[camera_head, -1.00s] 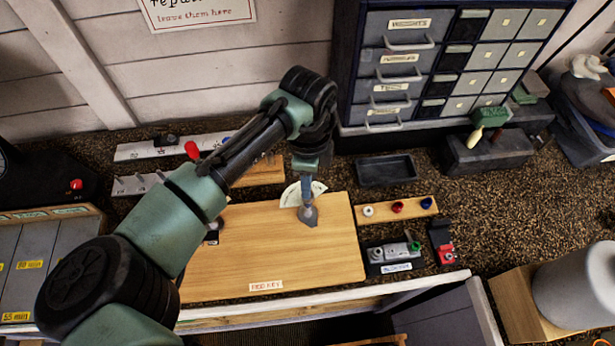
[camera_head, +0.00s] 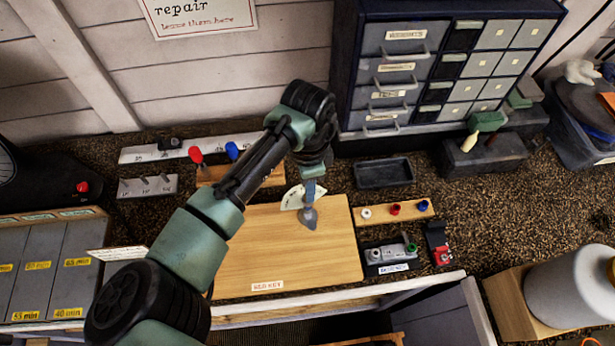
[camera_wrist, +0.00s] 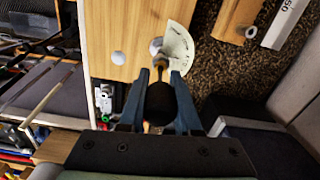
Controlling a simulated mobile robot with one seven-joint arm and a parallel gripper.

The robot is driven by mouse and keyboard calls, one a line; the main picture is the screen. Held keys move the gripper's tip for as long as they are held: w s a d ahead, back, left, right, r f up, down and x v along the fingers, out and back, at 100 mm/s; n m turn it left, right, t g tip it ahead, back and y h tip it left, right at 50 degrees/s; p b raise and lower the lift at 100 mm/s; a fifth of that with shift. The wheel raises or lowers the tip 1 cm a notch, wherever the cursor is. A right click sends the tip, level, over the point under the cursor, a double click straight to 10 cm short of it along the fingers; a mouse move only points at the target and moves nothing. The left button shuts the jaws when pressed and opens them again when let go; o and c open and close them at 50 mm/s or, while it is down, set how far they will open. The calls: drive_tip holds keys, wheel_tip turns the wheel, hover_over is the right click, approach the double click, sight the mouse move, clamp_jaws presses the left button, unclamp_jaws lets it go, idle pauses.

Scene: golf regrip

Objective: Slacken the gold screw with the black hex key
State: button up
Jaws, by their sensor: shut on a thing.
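My gripper (camera_wrist: 160,82) is shut on the dark handle of the black hex key (camera_wrist: 160,104). The key's brass-coloured shaft runs from the fingers toward a round grey head beside a white fan-shaped dial (camera_wrist: 178,48). I cannot tell whether its tip is seated, and I cannot make out the gold screw. In the head view my gripper (camera_head: 310,190) points down over the wooden board, beside the same dial (camera_head: 291,199). A grey head (camera_head: 308,218) shows just below the fingers.
The wooden board (camera_head: 250,262) carries a "RED KEY" label. A strip with white, red and blue pieces (camera_head: 407,210) and a dark empty tray (camera_head: 383,172) lie to its right. Red and blue handles (camera_head: 196,155) stand behind my arm. Drawers (camera_head: 400,70) rise at the back.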

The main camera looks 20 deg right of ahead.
clamp_jaws()
drive_tip(key=shift+r, duration=0.1)
drive_tip(key=shift+r+p, duration=1.35)
drive_tip(key=shift+r, duration=0.05)
